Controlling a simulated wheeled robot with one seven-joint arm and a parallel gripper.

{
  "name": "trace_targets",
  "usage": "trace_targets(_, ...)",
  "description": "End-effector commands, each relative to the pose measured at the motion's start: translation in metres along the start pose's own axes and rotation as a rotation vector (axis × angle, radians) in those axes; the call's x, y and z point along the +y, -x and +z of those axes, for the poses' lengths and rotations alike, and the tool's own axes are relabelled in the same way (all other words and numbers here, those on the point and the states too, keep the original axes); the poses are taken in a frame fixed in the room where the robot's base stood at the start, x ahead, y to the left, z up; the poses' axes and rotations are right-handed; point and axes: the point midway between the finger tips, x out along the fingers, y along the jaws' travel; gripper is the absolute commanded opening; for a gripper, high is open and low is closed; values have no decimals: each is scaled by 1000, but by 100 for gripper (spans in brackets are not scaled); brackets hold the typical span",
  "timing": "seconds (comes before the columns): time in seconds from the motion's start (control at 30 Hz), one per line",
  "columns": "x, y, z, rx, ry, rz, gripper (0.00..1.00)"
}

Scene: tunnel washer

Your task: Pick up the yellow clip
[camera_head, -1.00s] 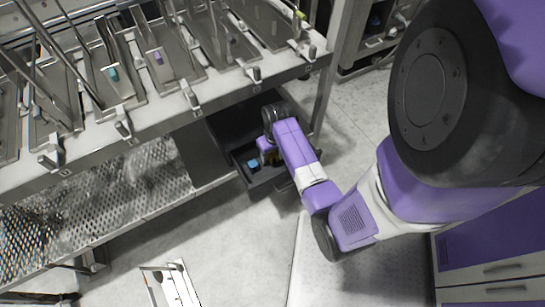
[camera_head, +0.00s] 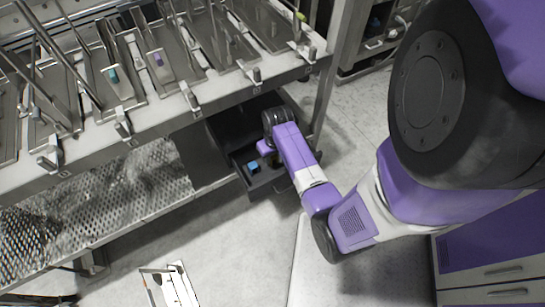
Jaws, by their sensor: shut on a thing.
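My gripper (camera_head: 274,159) reaches down into a dark open bin (camera_head: 266,185) under the steel bench. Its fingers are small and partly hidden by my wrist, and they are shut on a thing. A dull yellowish patch shows at the fingers and looks like the yellow clip; the clip is mostly hidden. A blue clip (camera_head: 253,167) lies in the bin to the left of my gripper.
The steel bench (camera_head: 215,100) with slanted trays overhangs the bin. A bench leg (camera_head: 330,100) stands close to the right of my forearm. A teal clip (camera_head: 113,76), a purple clip (camera_head: 159,60) and a yellow-green piece (camera_head: 300,16) sit above.

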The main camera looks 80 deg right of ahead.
Motion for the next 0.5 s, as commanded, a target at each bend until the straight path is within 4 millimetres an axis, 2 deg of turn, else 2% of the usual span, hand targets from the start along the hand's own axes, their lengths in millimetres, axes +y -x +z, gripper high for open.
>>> trace_targets(0.17, -1, 8, 2, 1, 2, 0, 0)
trace_targets(0.27, 0, 25, -1, 4, 2, 0, 0)
trace_targets(0.5, -1, 84, -8, 4, 2, 1, 0)
